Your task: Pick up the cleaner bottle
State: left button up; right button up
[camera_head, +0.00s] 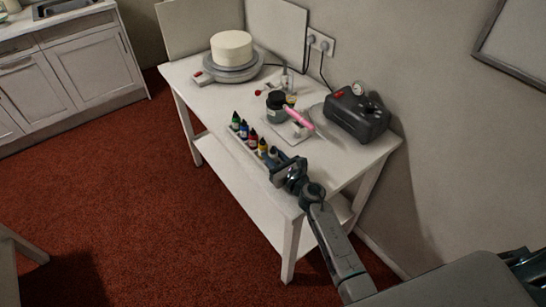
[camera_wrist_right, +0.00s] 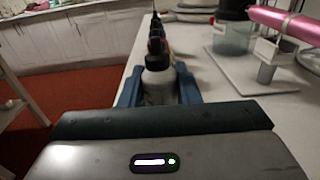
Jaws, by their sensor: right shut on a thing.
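The cleaner bottle, pale with a dark cap, is at the near end of the row of bottles, at the table's front edge. In the right wrist view the bottle (camera_wrist_right: 158,82) stands upright between the two blue fingers. My right gripper (camera_head: 277,160) is shut on it, and its fingers also show in the right wrist view (camera_wrist_right: 159,92). In the head view the gripper mostly hides the bottle. I cannot tell whether its base touches the table. My left gripper is not in view.
Several colour bottles (camera_head: 252,137) stand in line just beyond the held one. A pink airbrush (camera_head: 298,119) on a stand, a dark jar (camera_head: 276,106) and a black compressor (camera_head: 357,115) are behind. A white cake (camera_head: 231,48) sits on a turntable (camera_head: 233,71) at the far end.

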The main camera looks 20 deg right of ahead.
notch_tip(320, 180, up, 3)
jog(key=shift+f+p, duration=0.2)
jog(key=shift+p, duration=0.35)
jog(key=shift+o, duration=0.4)
jog(key=s+r+b, duration=0.1)
jog(key=s, duration=1.4)
jog(key=shift+d+r, duration=0.25)
jog(key=shift+d, duration=0.05)
jog(key=shift+s+r, duration=0.15)
jog(key=shift+s, duration=0.4)
jog(key=shift+c, duration=0.4)
